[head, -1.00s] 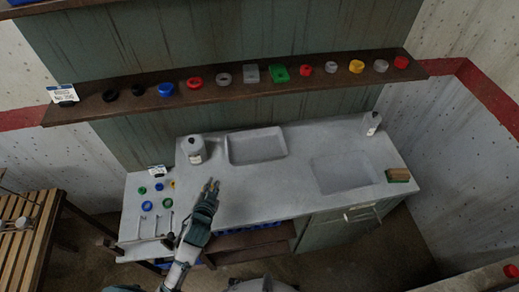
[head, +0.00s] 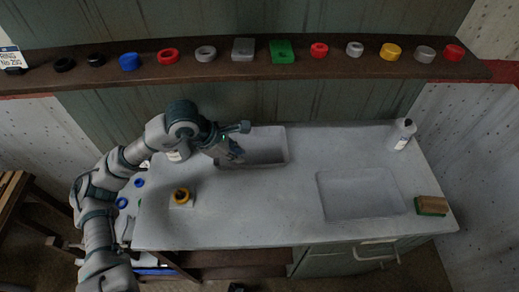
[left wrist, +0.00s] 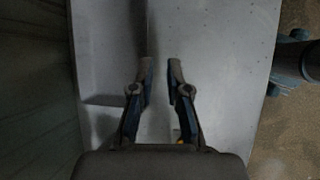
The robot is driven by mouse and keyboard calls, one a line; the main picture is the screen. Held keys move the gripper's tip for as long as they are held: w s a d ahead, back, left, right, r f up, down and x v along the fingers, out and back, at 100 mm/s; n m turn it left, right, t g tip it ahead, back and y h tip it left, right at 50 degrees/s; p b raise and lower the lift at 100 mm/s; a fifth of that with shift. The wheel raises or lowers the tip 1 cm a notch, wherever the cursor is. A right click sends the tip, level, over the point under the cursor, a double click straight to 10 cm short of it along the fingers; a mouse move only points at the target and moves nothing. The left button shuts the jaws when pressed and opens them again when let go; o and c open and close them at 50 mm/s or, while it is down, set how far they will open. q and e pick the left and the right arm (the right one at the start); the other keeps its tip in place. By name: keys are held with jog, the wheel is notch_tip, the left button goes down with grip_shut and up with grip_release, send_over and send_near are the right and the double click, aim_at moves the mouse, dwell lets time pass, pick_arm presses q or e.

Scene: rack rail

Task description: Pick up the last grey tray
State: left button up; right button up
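The grey tray (head: 280,146) sits on the back of the counter, left of its middle; my arm hides its left end. My left gripper (head: 236,153) is over that left end. In the left wrist view the two fingers (left wrist: 161,66) stand apart, with a dark edge that looks like the tray's wall running up to the gap between their tips. Whether they touch it I cannot tell. A square grey piece (head: 243,49) stands on the shelf. My right gripper is not in view.
A sunken grey basin (head: 358,194) is in the counter's right half, with a brush-like block (head: 432,206) and a white bottle (head: 402,134) near it. A yellow-and-black ring (head: 181,196) lies on a pale pad at left. The shelf (head: 180,81) holds several coloured rings. The counter's middle is clear.

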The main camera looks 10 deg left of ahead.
pick_arm(q)
jog(key=a+y, duration=0.1)
jog(key=a, duration=0.1)
jog(key=b, duration=0.1)
send_near(255, 165)
jog(key=x, duration=0.5)
jog(key=shift+s+a+f+b, duration=0.2)
jog(key=shift+a+b, duration=0.05)
jog(key=shift+b, duration=0.1)
jog(key=x, duration=0.4)
jog(key=b+x, duration=0.1)
jog(key=x, duration=0.1)
jog(key=shift+w, duration=0.35)
jog(key=shift+s+d+r, duration=0.1)
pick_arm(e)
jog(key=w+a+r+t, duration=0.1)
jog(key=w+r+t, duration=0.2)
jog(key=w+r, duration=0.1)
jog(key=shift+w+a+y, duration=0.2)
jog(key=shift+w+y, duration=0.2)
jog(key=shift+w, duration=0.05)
pick_arm(q)
grip_shut()
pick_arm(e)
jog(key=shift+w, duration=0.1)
